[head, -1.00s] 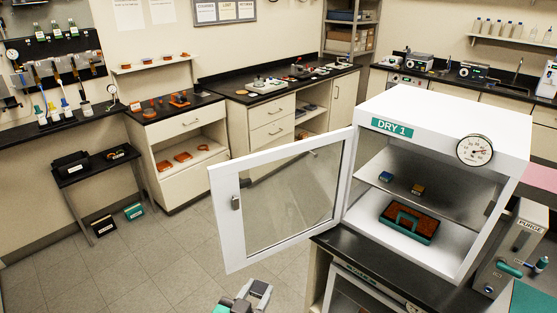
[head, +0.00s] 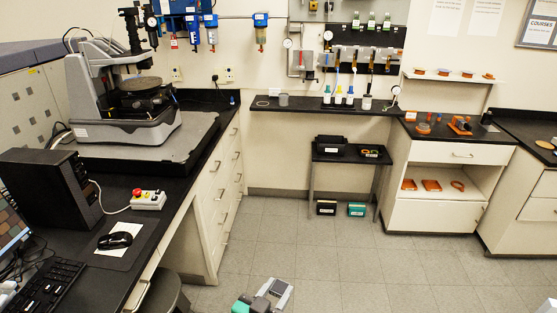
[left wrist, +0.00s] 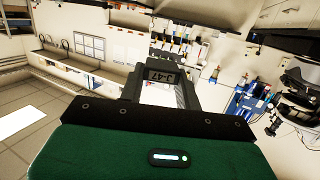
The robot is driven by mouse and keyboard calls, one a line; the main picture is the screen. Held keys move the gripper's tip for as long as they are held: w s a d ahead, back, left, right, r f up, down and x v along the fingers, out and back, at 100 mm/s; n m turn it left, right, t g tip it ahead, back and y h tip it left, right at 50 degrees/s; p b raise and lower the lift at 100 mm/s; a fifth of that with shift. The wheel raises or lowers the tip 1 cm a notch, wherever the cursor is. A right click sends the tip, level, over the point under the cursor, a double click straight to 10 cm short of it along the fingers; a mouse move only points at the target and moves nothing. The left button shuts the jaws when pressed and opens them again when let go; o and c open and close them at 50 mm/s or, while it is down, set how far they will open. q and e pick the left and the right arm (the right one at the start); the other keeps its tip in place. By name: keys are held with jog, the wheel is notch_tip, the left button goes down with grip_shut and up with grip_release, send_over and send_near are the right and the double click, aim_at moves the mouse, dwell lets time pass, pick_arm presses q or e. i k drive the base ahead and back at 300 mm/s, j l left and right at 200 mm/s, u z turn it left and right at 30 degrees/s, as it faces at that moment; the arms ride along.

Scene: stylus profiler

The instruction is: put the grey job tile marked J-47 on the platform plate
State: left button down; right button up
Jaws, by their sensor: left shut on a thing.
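My left gripper (head: 272,292) shows at the bottom edge of the head view, above the floor and well away from the bench. In the left wrist view my left gripper (left wrist: 165,82) is shut on the grey job tile (left wrist: 167,76), whose dark label reads J-47. The fingers hide part of the tile. The profiler stands on the left bench in the head view, with its round dark platform plate (head: 141,84) under the raised head. The plate looks bare from here. My right gripper is out of view.
A stool (head: 165,297) is by the bench's edge. The middle floor is clear.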

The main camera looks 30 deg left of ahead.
aim_at(174, 151)
jog(key=i+j+u, duration=0.35)
jog(key=i, duration=0.2)
jog(key=i+u, duration=0.3)
jog(key=i, duration=0.25)
jog(key=i+l+u, duration=0.2)
jog(key=i+u, duration=0.3)
jog(key=i+l+u, duration=1.1)
jog(key=l+u, duration=0.35)
jog(key=l, duration=0.1)
